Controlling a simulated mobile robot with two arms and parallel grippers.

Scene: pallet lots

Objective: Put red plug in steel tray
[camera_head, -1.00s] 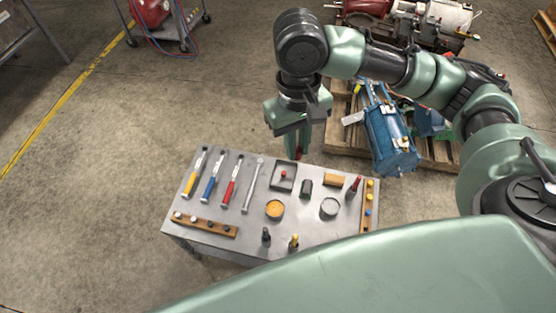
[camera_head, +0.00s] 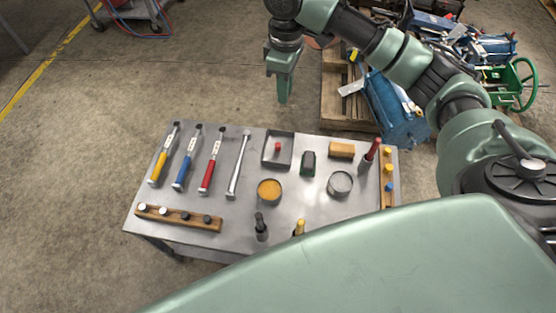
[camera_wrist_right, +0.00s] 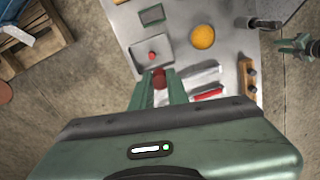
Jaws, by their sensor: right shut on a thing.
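The steel tray is a square, low-walled grey tray (camera_head: 267,160) at the back middle of the bench; it also shows in the wrist view (camera_wrist_right: 137,58). A small red plug (camera_head: 278,147) stands inside it. My right gripper (camera_head: 284,98) points down beyond the bench's back edge, above the floor. In the wrist view its fingers (camera_wrist_right: 159,88) are shut on another red plug (camera_wrist_right: 159,77), just outside the tray's near wall in the picture. The head view does not show this held plug. A green and dark part (camera_wrist_right: 298,46), apparently my left gripper, is at the wrist view's right edge; its opening is unclear.
A pallet with machinery is behind right.

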